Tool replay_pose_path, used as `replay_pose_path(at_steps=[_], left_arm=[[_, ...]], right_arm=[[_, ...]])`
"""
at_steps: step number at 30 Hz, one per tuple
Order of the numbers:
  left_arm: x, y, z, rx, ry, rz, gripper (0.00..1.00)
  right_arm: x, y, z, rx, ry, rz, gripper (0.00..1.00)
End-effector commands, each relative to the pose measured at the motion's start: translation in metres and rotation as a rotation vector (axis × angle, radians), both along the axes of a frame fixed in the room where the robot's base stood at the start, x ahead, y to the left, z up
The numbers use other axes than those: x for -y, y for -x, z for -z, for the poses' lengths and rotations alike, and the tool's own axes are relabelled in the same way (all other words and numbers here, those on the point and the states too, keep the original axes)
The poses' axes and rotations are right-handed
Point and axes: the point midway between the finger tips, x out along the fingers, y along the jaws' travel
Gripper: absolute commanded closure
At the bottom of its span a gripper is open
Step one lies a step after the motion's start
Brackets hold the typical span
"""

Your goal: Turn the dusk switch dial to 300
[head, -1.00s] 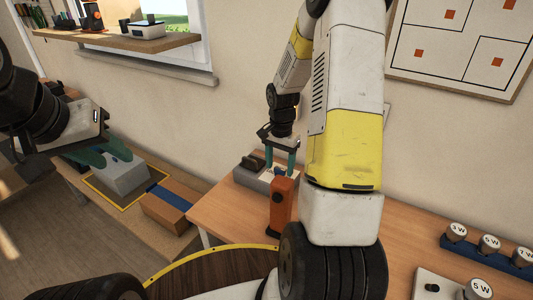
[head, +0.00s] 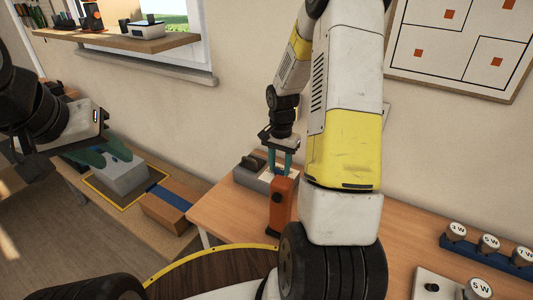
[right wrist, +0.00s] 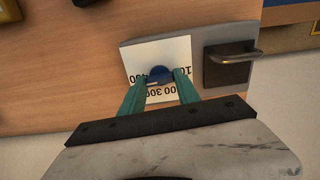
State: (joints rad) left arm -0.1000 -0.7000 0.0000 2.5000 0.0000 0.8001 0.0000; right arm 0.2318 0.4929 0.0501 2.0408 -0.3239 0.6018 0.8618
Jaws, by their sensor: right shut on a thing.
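The dusk switch is a grey box (right wrist: 195,85) with a white numbered face (right wrist: 172,50) and a blue dial (right wrist: 157,74). In the right wrist view, 100, 300 and 400 can be partly read, upside down. The dial's pointer is hard to make out. My right gripper (right wrist: 160,90) has its teal fingers on either side of the dial, shut on it. In the head view my right gripper (head: 280,168) reaches down to the grey box (head: 250,180) on the desk. My left gripper (head: 104,156) hangs at the left with its fingers apart and empty.
A dark handle (right wrist: 235,57) sits beside the dial face. An orange upright thing (head: 282,205) stands close in front of the box. Lower left are a grey box (head: 125,178) on a yellow-edged mat and a cardboard box (head: 168,210). Weights (head: 490,242) stand at the right.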

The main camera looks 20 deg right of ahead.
Motion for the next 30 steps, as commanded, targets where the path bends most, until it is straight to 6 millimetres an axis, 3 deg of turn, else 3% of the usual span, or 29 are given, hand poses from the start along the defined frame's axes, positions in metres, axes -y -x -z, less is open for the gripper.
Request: replay_pose_path(at_steps=[30], left_arm=[[0.0000, 0.0000, 0.0000, 0.000, 0.000, 0.000, 0.64]], right_arm=[[-0.0001, 0.0007, -0.0001, -0.003, -0.002, -0.832, 1.00]])
